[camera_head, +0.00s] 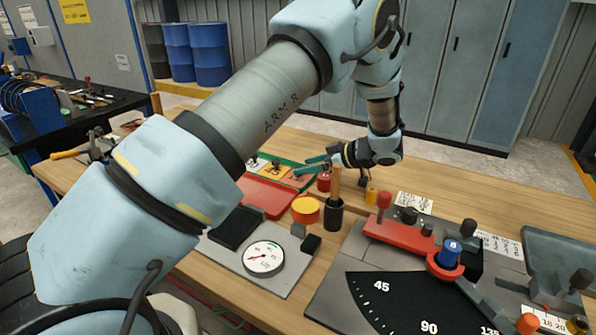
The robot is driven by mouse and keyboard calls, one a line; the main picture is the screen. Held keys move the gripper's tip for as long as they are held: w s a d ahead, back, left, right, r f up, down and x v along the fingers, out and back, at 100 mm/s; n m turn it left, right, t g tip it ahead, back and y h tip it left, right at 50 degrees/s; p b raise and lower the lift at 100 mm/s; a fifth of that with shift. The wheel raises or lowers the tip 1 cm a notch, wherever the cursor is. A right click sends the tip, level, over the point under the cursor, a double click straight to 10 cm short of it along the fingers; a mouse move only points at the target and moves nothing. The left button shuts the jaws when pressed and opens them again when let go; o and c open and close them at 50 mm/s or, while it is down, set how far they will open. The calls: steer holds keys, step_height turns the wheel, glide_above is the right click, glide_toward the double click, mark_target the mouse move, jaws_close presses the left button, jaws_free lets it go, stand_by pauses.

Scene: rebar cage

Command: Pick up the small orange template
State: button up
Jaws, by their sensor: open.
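A green-edged tray (308,183) on the wooden bench holds a row of small flat plates with dark marks: a pale one at left, an orange one (275,171) in the middle and a more yellow one at right. The orange one looks like the small orange template, but it is too small to be certain. My arm hides part of the tray's left side.
A red tray (266,196), an orange round tub (305,209) and a black cup with a wooden handle (333,214) stand in front of the green-edged tray. A dial gauge (263,258) lies nearer. A red-armed angle bender (400,236) fills the right.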

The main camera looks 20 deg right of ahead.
steer(key=shift+x, duration=0.85)
jaws_close()
